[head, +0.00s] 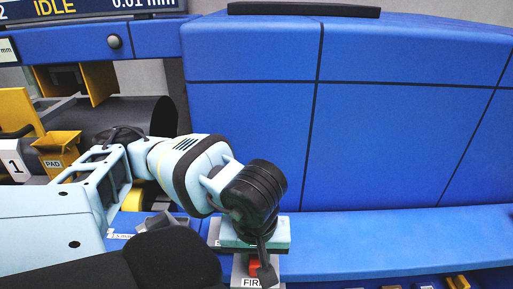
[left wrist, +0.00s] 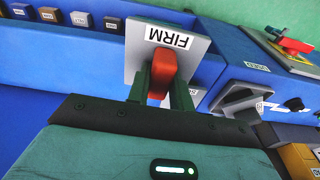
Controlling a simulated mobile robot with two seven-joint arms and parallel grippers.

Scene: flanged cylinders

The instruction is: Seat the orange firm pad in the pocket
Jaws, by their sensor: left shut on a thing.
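The orange firm pad (left wrist: 162,77) shows in the left wrist view between the two green fingers of my left gripper (left wrist: 163,92). The fingers are shut on it. A grey plate labelled FIRM (left wrist: 176,40) lies right behind the pad; I cannot tell whether the pad still touches it. In the head view my left gripper (head: 260,262) points down at the front ledge, with a small part of the orange pad (head: 253,266) showing above the FIRM label. The fingers hide most of the pad. I cannot make out the pocket. My right gripper is not in view.
A yellow bin labelled PAD (head: 56,150) stands at the left. A grey angular tray (head: 163,220) sits on the blue ledge left of the gripper. Several small labelled blocks (left wrist: 80,19) line the ledge. A red-handled part (left wrist: 294,45) is at upper right. The ledge to the right (head: 400,240) is clear.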

